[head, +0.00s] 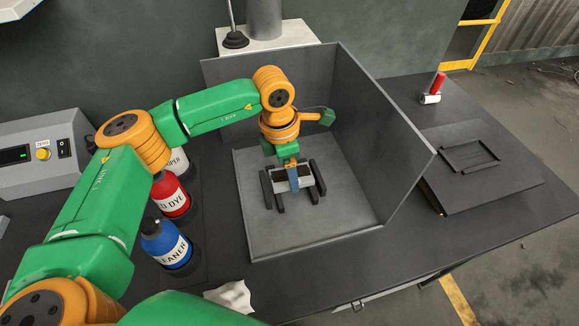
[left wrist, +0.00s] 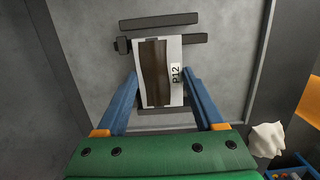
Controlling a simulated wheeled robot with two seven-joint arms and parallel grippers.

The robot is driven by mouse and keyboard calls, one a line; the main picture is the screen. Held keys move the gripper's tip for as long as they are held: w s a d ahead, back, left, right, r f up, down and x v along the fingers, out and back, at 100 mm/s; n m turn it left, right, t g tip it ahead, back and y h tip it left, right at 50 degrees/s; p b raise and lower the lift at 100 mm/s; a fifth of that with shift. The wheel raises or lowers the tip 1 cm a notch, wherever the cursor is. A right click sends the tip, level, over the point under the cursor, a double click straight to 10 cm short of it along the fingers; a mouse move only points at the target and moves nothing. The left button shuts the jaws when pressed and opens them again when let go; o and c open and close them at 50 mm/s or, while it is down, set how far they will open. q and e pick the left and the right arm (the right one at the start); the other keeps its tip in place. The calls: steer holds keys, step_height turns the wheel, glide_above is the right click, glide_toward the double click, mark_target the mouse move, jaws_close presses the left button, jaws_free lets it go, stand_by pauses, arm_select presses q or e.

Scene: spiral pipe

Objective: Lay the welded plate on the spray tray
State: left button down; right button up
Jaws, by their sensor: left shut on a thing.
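The welded plate is a light plate with a dark brown strip and a "P12" label. It shows in the head view (head: 281,186) and in the left wrist view (left wrist: 173,90). My left gripper (head: 292,170) points down inside the grey booth, its blue fingers (left wrist: 160,74) shut on the plate's two sides. The plate is at several dark bars (head: 319,170) above the grey spray tray (head: 345,222). I cannot tell whether it touches the bars. The fingers hide part of the plate in the head view. My right gripper is not in view.
Grey booth walls (head: 385,110) stand behind and right of the tray. A crumpled white cloth (head: 231,297) lies in front. A roller (head: 432,92) and dark frame (head: 470,154) are right.

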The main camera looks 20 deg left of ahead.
arm_select(q)
steer(key=shift+f, duration=0.1)
jaws_free()
steer(key=shift+s, duration=0.1)
steer(key=r, duration=0.4)
steer(key=r+b, duration=0.1)
steer(key=r, duration=0.2)
steer(key=shift+s+a+r, duration=0.1)
steer(key=shift+s+a, duration=0.15)
steer(key=shift+a, duration=0.05)
